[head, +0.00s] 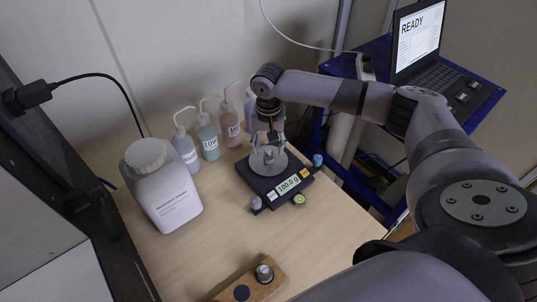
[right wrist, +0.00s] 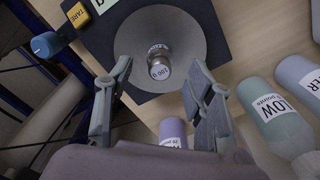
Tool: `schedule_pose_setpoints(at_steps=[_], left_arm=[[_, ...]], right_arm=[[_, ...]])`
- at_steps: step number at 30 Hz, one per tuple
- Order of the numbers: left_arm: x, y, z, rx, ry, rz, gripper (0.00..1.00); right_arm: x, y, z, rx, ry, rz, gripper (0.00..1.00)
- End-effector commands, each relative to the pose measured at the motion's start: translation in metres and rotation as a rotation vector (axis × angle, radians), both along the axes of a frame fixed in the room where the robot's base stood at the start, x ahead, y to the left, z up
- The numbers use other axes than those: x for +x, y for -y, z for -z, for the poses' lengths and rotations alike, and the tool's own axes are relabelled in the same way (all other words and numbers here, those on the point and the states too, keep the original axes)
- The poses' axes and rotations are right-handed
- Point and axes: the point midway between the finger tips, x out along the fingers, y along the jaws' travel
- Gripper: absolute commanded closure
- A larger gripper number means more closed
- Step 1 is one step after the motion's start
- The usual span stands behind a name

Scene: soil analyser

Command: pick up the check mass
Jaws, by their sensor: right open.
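The check mass (right wrist: 159,66) is a small metal cylinder with a white label, standing on the round pan (right wrist: 180,25) of the balance. In the head view the check mass (head: 269,156) shows below my right gripper (head: 268,143), and the balance (head: 262,190) reads 100.0 g. My right gripper also shows in the right wrist view (right wrist: 155,100). Its two fingers are spread apart with nothing between the tips, and the mass lies beyond them. My left gripper is not in view.
Several wash bottles (head: 207,138) stand behind and left of the balance, close to my right gripper. A large white jar (head: 165,188) stands at the left. A laptop (head: 432,60) reads READY. The table between jar and block is clear.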

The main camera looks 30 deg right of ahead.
Motion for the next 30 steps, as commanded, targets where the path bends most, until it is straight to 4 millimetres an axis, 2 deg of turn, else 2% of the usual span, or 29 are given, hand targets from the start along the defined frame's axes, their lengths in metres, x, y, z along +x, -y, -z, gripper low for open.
schedule_pose_setpoints(at_steps=[3,6,14,30], left_arm=[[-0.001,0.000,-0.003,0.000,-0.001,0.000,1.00],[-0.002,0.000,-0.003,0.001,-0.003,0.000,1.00],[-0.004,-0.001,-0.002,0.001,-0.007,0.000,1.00],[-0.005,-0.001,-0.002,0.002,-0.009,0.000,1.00]], right_arm=[[-0.001,-0.001,0.017,-0.001,-0.002,0.000,0.51],[-0.001,0.000,0.025,-0.001,-0.001,0.000,0.51],[-0.001,0.000,0.027,-0.001,0.001,-0.001,0.52],[-0.001,0.000,0.026,-0.001,0.001,0.000,0.88]])
